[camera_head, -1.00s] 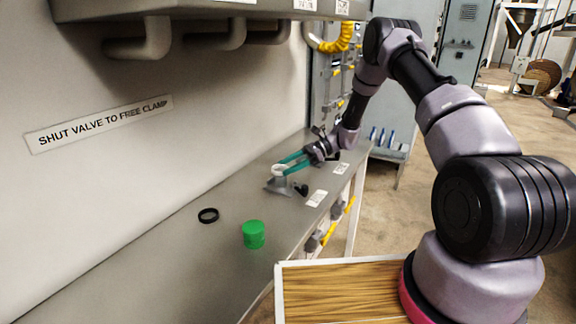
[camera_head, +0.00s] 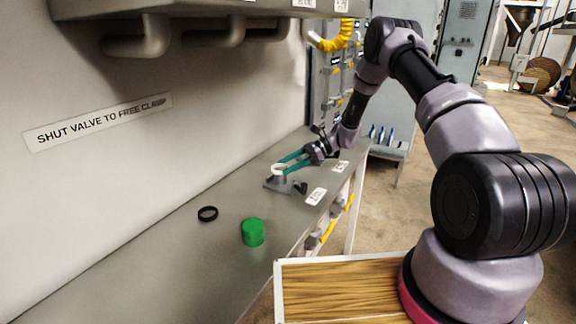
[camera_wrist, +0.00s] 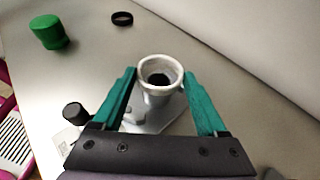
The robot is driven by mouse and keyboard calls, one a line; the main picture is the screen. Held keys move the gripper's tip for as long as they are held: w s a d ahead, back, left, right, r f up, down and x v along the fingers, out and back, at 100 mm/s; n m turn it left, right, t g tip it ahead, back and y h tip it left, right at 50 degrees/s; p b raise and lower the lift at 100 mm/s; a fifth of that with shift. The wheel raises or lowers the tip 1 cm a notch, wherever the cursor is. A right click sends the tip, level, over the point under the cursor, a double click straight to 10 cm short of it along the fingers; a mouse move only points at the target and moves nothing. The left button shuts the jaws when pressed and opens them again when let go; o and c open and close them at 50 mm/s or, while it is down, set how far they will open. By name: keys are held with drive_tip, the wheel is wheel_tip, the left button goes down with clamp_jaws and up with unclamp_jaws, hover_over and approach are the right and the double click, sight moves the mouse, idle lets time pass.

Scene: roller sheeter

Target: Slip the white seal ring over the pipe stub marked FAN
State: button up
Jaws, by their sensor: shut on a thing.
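The white seal ring (camera_head: 278,169) is at the top of a small grey stand (camera_head: 279,186) on the bench. In the wrist view the ring (camera_wrist: 160,70) sits between the two teal fingers of my gripper (camera_wrist: 160,78), which is shut on it. The grey stand (camera_wrist: 150,118) shows below the ring, and I cannot tell whether they still touch. In the head view my gripper (camera_head: 283,164) reaches in from the right. Bent grey pipe stubs (camera_head: 150,38) hang under a grey housing at the upper left. I cannot read which is marked FAN.
A green cap (camera_head: 252,232) and a black ring (camera_head: 207,213) lie nearer on the grey bench (camera_head: 165,270). A black knob (camera_wrist: 74,112) stands beside the stand. A sign (camera_head: 98,121) on the wall reads SHUT VALVE TO FREE CLAMP. A yellow hose (camera_head: 335,38) hangs behind.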

drive_tip(key=shift+f, duration=0.25)
drive_tip(key=shift+f, duration=0.45)
drive_tip(key=shift+f, duration=0.25)
idle(0.5)
drive_tip(key=o, duration=1.2)
drive_tip(key=shift+o, duration=0.2)
drive_tip(key=v, duration=1)
drive_tip(key=shift+w+d, duration=0.15)
drive_tip(key=shift+d, duration=0.25)
drive_tip(key=shift+r, duration=0.1)
